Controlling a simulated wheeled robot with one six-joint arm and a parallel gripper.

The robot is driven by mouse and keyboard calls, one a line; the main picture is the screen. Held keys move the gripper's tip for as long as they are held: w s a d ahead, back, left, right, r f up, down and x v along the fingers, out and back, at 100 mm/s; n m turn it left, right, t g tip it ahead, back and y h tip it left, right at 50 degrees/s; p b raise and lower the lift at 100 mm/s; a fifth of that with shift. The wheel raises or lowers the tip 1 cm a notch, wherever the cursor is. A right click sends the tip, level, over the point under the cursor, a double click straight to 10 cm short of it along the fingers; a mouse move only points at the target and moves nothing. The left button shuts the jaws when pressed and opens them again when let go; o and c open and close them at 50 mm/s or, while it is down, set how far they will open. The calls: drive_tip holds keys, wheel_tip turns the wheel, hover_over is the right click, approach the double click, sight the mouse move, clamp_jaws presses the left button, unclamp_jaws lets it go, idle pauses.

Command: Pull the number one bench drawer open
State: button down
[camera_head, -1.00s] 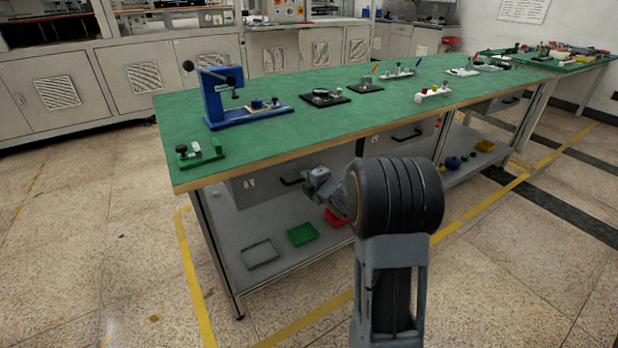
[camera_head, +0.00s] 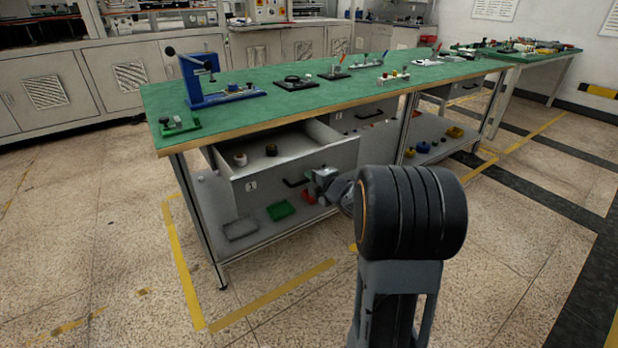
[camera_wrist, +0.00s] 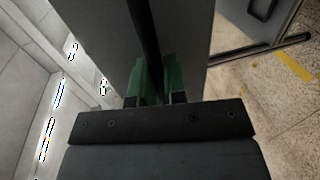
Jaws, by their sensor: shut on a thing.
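The number one drawer (camera_head: 270,183) stands pulled out from under the green-topped bench (camera_head: 300,108), with its inside showing. My gripper (camera_head: 318,183) is at the right part of that handle, partly hidden by my arm. In the wrist view, my gripper's green fingertips (camera_wrist: 158,82) are shut on the dark handle bar (camera_wrist: 150,45), beside the grey drawer front (camera_wrist: 105,40).
A lower shelf under the bench holds a grey tray (camera_head: 241,228), a green tray (camera_head: 281,210) and a red bin (camera_head: 309,195). A second drawer (camera_head: 360,117) is closed to the right. A bench leg (camera_head: 199,222) stands at left. Floor in front is clear, with yellow tape.

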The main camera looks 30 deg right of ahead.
drive_tip(key=shift+s, duration=0.85)
drive_tip(key=c, duration=1.2)
unclamp_jaws()
drive_tip(key=shift+d, duration=0.1)
drive_tip(key=p+v, duration=0.3)
drive_tip(key=v, duration=1.1)
drive_tip(key=shift+p, duration=0.35)
drive_tip(key=shift+f, duration=0.1)
drive_tip(key=shift+w, duration=0.1)
